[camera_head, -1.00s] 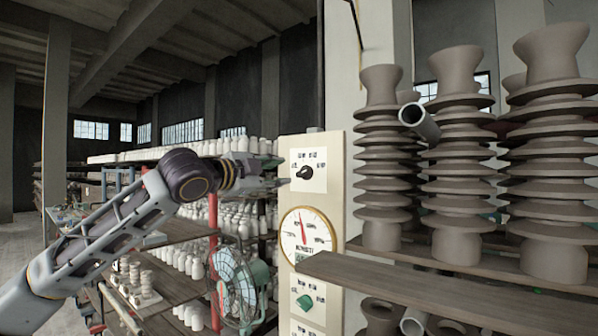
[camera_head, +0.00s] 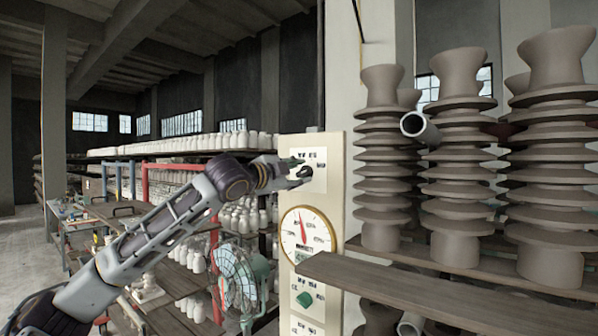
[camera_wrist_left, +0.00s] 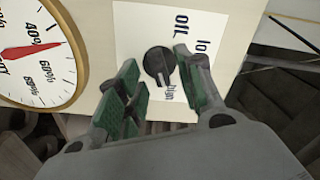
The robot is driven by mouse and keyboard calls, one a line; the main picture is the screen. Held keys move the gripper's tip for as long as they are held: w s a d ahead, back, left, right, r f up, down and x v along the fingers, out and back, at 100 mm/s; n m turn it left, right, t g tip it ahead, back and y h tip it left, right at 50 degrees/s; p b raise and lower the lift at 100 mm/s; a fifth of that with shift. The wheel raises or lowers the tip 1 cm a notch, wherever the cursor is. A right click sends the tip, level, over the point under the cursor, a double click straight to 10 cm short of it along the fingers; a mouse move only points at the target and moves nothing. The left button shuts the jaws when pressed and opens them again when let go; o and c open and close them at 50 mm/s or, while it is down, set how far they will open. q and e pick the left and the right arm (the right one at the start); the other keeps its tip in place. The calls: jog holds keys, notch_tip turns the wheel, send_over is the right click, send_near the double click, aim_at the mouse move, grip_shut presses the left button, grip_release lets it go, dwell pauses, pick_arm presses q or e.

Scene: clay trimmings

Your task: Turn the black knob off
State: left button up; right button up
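The black knob (camera_head: 305,171) sits on a white label plate near the top of the cream panel (camera_head: 335,190). In the left wrist view the round black knob (camera_wrist_left: 157,62) has a raised bar pointing toward the lower label, away from the "off" label (camera_wrist_left: 181,22). My left gripper (camera_head: 292,172) is at the knob and partly covers the plate. In the left wrist view its green-padded fingers (camera_wrist_left: 158,82) are open, one each side of the knob's bar. I see no clear contact. My right gripper is not in view.
A round gauge (camera_head: 307,238) with a red needle is below the knob, and a green knob (camera_head: 305,299) is lower on the panel. A fan (camera_head: 238,278) stands at left.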

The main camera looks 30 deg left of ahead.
pick_arm(q)
jog(key=shift+w+d, duration=0.1)
jog(key=shift+w, duration=0.55)
jog(key=shift+c, duration=0.3)
grip_shut()
